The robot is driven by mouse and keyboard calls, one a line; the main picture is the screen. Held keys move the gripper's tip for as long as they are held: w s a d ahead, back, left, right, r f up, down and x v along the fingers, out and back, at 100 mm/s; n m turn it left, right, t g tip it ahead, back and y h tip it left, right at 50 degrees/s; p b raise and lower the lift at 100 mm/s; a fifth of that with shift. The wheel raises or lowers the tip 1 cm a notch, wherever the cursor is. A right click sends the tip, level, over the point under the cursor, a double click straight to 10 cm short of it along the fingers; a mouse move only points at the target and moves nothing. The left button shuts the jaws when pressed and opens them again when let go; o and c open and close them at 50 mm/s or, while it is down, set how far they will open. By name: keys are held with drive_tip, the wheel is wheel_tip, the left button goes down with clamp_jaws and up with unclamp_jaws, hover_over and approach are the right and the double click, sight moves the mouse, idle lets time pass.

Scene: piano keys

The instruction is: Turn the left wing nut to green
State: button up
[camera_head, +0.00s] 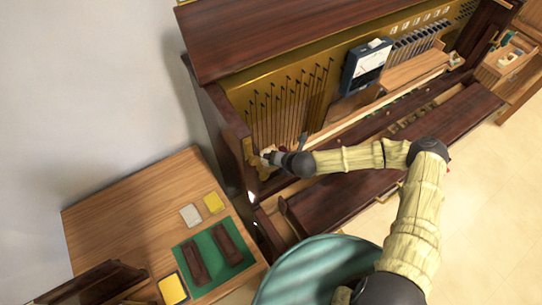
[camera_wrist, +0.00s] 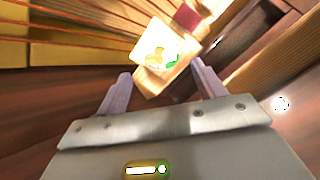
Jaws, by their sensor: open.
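The left wing nut (camera_wrist: 156,54) looks yellow-orange in the wrist view. The dial is on a small wooden block (camera_wrist: 152,82). My gripper (camera_wrist: 161,76) is open and empty, its two pale fingers on either side of the block, with the nut a little beyond the fingertips. In the head view my gripper (camera_head: 268,156) is at the piano's left inner end, and the nut is too small to make out there.
Copper strings (camera_wrist: 90,22) run close by at the upper left of the wrist view. A dark meter box (camera_head: 367,66) is on the piano's golden back. A wooden table (camera_head: 130,205) with a green mat (camera_head: 212,258) stands at the left. A teal round seat (camera_head: 315,268) is in front.

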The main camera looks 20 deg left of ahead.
drive_tip(key=p+v, duration=0.4)
drive_tip(key=v, duration=0.2)
idle(0.7)
drive_tip(key=c, duration=0.5)
drive_tip(key=shift+n, duration=0.4)
drive_tip(key=shift+c, duration=1.3)
drive_tip(key=n, duration=0.8)
drive_tip(key=n+b, duration=0.1)
drive_tip(key=n, duration=0.8)
drive_tip(key=shift+s+d+r, duration=0.15)
drive_tip(key=shift+d+r, duration=0.05)
drive_tip(key=shift+r, duration=0.05)
